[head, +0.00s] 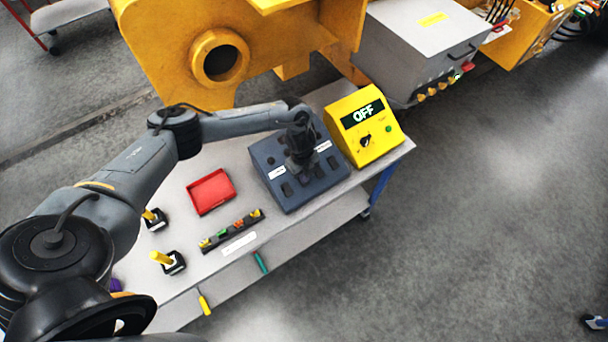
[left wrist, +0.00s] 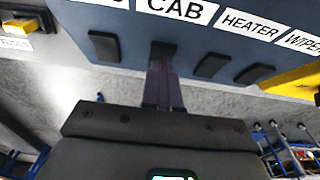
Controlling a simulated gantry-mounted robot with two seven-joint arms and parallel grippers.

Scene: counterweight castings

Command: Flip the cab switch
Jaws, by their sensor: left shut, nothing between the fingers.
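The blue-grey switch panel (head: 272,158) lies on the bench; labels and dark rocker switches show on it. In the left wrist view the white CAB label (left wrist: 175,8) sits above a dark rocker, the cab switch (left wrist: 163,48). My left gripper (left wrist: 164,68) is shut and empty, its fingertips at the lower part of that switch and partly covering it. I cannot tell whether they touch it. In the head view the left gripper (head: 301,165) stands over the panel, hiding its middle. My right gripper is not in view.
A yellow box (head: 367,150) with a display reading OFF stands right of the panel. A red tray (head: 211,192), a rack of small coloured parts (head: 232,231) and two yellow-handled pieces lie to the left on the bench (head: 330,203). A large yellow casting (head: 160,50) stands behind.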

